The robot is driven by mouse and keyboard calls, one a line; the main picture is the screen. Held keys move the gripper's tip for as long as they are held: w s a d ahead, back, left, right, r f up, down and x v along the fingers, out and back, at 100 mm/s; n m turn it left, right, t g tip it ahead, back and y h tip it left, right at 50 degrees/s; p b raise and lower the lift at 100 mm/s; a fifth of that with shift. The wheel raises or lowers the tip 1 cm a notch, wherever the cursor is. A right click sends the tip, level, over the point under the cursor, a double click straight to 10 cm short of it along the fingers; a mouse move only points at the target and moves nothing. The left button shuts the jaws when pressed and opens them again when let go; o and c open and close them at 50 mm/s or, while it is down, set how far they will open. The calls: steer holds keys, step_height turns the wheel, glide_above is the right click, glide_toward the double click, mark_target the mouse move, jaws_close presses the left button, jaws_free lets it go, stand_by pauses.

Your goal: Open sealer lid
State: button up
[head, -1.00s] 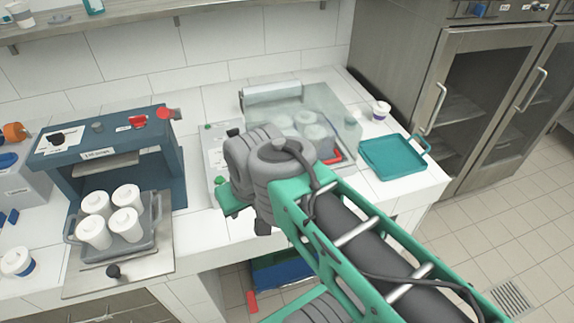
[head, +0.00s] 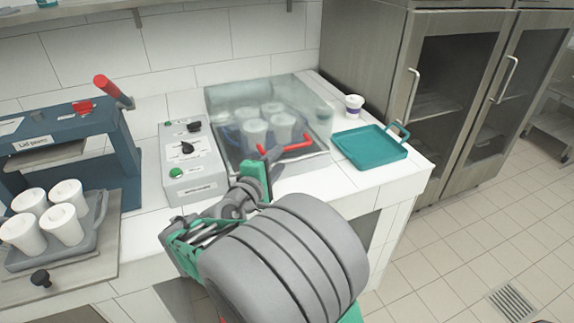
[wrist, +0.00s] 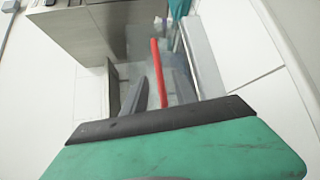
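The sealer (head: 268,115) stands on the counter with its clear, hazy lid (head: 240,98) down over several white cups on a tray. A red handle (head: 285,149) is at the lid's front edge; it also shows as a red bar in the wrist view (wrist: 159,72). My gripper (head: 262,172) is at the front of the sealer, close by the handle's left end. In the wrist view a green part with a black edge fills the bottom, and the red bar lies just beyond it.
A control box (head: 190,160) with knobs and a green button stands left of the sealer. A teal tray (head: 370,148) and a cup (head: 353,106) are to the right. The lid press (head: 75,140), with cups on a grey tray (head: 60,250), is at the left.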

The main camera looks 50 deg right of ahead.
mark_target(288, 148)
steer(key=x, duration=0.7)
steer(key=shift+d+r+p, duration=0.1)
steer(key=shift+d+p, duration=0.1)
steer(key=shift+p, duration=0.1)
steer(key=shift+c, duration=0.4)
jaws_close()
stand_by(0.5)
